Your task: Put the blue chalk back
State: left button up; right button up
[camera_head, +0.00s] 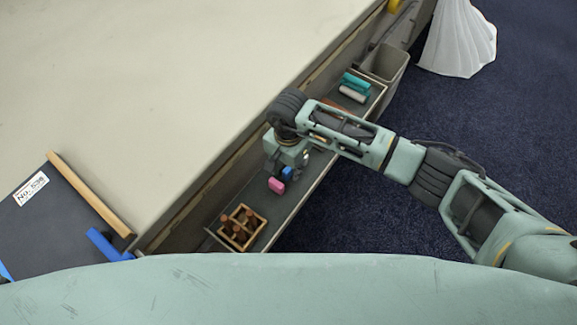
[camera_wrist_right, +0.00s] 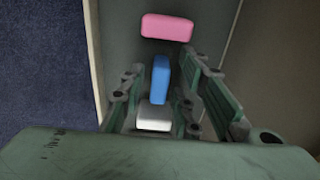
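The blue chalk (camera_head: 287,173) is a small block in the grey tray (camera_head: 309,193) along the table's side. In the right wrist view the blue chalk (camera_wrist_right: 160,79) lies lengthwise between the fingers of my right gripper (camera_wrist_right: 162,70), with gaps seen on both sides. My right gripper (camera_head: 288,164) is open and low over the tray. A pink chalk (camera_wrist_right: 168,27) lies crosswise just beyond the blue one; it also shows in the head view (camera_head: 276,185). A white block (camera_wrist_right: 155,118) is at the near end of the blue chalk, partly hidden by the gripper. My left gripper is out of view.
A wooden box (camera_head: 241,228) with brown pieces stands at the tray's near end. Teal and white items (camera_head: 354,86) lie at its far end, near a grey bin (camera_head: 386,66). Dark blue carpet (camera_head: 500,130) lies to the right.

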aim_at(289, 168)
jog(key=shift+r+p, duration=0.3)
jog(key=shift+r, duration=0.05)
notch_tip(289, 168, up, 12)
jog(key=b, duration=0.1)
jog(key=shift+f, duration=0.2)
dwell(0.6)
